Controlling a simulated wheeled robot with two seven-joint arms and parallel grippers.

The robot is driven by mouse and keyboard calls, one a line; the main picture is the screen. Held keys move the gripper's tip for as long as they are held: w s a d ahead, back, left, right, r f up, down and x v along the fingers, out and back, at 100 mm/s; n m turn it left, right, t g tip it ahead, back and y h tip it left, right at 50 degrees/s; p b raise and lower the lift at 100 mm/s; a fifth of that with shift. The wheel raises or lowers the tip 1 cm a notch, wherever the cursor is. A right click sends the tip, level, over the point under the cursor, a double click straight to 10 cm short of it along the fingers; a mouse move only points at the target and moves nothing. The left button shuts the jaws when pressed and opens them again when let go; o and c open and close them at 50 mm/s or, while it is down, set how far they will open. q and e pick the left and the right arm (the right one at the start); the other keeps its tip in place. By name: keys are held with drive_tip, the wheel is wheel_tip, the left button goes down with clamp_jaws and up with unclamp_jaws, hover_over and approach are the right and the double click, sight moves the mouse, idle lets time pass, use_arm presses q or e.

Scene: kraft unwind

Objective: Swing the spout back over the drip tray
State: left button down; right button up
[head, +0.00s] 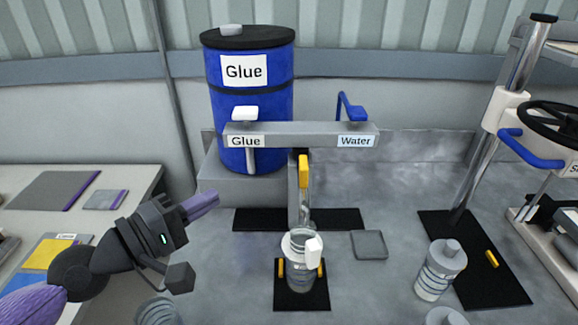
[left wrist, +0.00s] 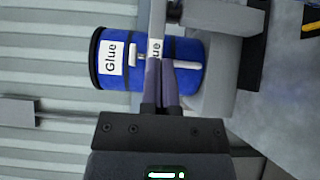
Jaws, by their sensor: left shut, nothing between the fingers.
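The spout (head: 304,192) is a metal tube with a yellow grip (head: 303,171), below the grey Glue/Water bar (head: 305,134). It appears to point forward, towards the clear container (head: 299,262) with a white handle on a black mat. A small flat grey square (head: 369,244), which may be the drip tray, lies to the right of the spout. My left gripper (head: 214,199) is shut and empty, left of the spout and clear of it. In the left wrist view its closed fingers (left wrist: 160,80) show in front of the blue glue drum (left wrist: 122,62).
The blue glue drum (head: 252,105) stands behind the bar. A white glue lever (head: 245,114) and blue water lever (head: 350,108) sit on the bar. A capped bottle (head: 440,270) stands at right, near a black handwheel (head: 556,122). A side table (head: 130,185) is at left.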

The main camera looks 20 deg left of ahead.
sight(303, 177)
use_arm(q)
drive_tip(key=s+d+p+x, duration=0.1)
drive_tip(key=d+p+x, duration=0.1)
drive_tip(key=p+x, duration=0.5)
drive_tip(key=x, duration=0.6)
drive_tip(key=shift+d, duration=0.25)
drive_tip(key=shift+s+f, duration=0.1)
drive_tip(key=shift+s, duration=0.05)
